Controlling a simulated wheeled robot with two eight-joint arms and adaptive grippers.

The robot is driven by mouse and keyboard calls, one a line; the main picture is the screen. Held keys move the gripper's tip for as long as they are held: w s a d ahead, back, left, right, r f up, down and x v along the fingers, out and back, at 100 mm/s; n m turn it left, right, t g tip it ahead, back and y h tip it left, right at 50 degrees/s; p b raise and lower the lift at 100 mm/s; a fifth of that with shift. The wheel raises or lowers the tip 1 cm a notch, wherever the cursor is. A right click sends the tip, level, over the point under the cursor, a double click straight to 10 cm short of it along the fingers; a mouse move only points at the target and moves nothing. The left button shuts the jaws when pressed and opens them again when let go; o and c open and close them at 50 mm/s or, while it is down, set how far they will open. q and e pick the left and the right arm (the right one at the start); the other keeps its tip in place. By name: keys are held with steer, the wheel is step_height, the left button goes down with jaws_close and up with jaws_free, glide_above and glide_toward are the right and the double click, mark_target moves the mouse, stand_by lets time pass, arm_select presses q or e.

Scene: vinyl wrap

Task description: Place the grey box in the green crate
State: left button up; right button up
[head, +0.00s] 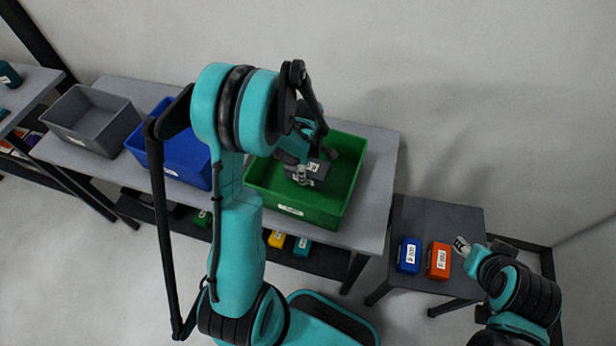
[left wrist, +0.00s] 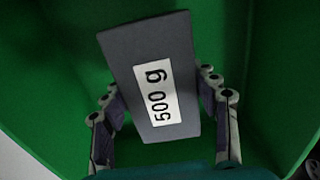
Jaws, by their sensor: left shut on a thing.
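The grey box (left wrist: 150,65) with a white "500 g" label sits between the two fingers of my left gripper (left wrist: 162,105) in the left wrist view, which is shut on it. Green crate walls surround the box in that view. In the head view my left gripper (head: 304,174) and the grey box (head: 320,170) are over the opening of the green crate (head: 290,207). The arm hides part of the crate; whether the box touches its floor cannot be told. My right gripper (head: 461,246) is beside the orange box, its jaws too small to judge.
A blue crate (head: 192,172) and a grey crate (head: 72,133) stand left of the green crate on the grey table (head: 372,190). A dark side table (head: 440,214) holds a blue box (head: 409,255) and an orange box (head: 438,260). Several small boxes lie on the lower shelf.

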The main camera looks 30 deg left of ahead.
arm_select(q)
steer(key=shift+f+b, duration=0.5)
steer(key=shift+f, duration=1.45)
steer(key=o, duration=1.6)
